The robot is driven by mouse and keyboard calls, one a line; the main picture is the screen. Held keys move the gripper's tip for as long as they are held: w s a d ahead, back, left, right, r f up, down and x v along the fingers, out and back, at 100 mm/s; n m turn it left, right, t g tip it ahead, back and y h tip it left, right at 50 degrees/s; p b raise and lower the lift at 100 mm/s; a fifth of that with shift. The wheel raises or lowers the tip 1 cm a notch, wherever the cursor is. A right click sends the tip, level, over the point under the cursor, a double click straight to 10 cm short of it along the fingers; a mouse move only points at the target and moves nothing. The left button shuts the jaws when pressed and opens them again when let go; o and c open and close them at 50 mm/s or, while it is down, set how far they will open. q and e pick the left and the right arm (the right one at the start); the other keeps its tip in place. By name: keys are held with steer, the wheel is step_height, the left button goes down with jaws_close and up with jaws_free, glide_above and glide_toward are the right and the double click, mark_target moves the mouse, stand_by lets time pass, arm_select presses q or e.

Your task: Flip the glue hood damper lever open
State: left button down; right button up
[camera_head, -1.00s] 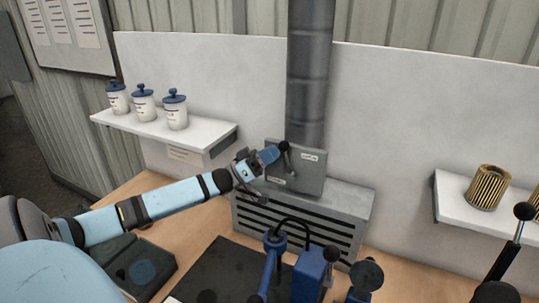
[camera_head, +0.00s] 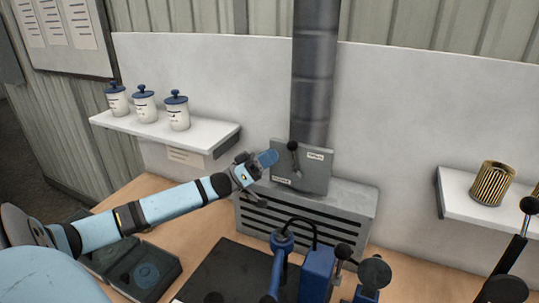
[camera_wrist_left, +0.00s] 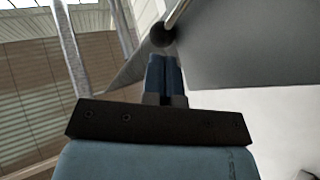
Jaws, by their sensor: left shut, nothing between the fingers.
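The damper lever (camera_head: 294,158) is a thin rod with a black knob on the front of the grey damper box (camera_head: 318,176), under the duct. It stands nearly upright, knob up, leaning slightly left. Two small labels on the box are too small to read. My left gripper (camera_head: 271,158) is shut and empty, just left of the lever, with a small gap in the head view. In the left wrist view, its blue fingers (camera_wrist_left: 164,75) point toward the black knob (camera_wrist_left: 163,35); whether they touch is unclear. My right gripper is not in view.
The vented grey hood base (camera_head: 305,225) stands on the wooden bench below. A blue fixture (camera_head: 316,275) with black knobs stands in front. A shelf with white jars (camera_head: 178,112) is left; a shelf with a pleated cartridge (camera_head: 492,183) is right.

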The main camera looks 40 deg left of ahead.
arm_select(q)
steer(key=b+v, duration=0.2)
steer(key=v, duration=0.9)
steer(key=shift+a+r+b, duration=0.3)
steer(key=shift+r+b, duration=0.05)
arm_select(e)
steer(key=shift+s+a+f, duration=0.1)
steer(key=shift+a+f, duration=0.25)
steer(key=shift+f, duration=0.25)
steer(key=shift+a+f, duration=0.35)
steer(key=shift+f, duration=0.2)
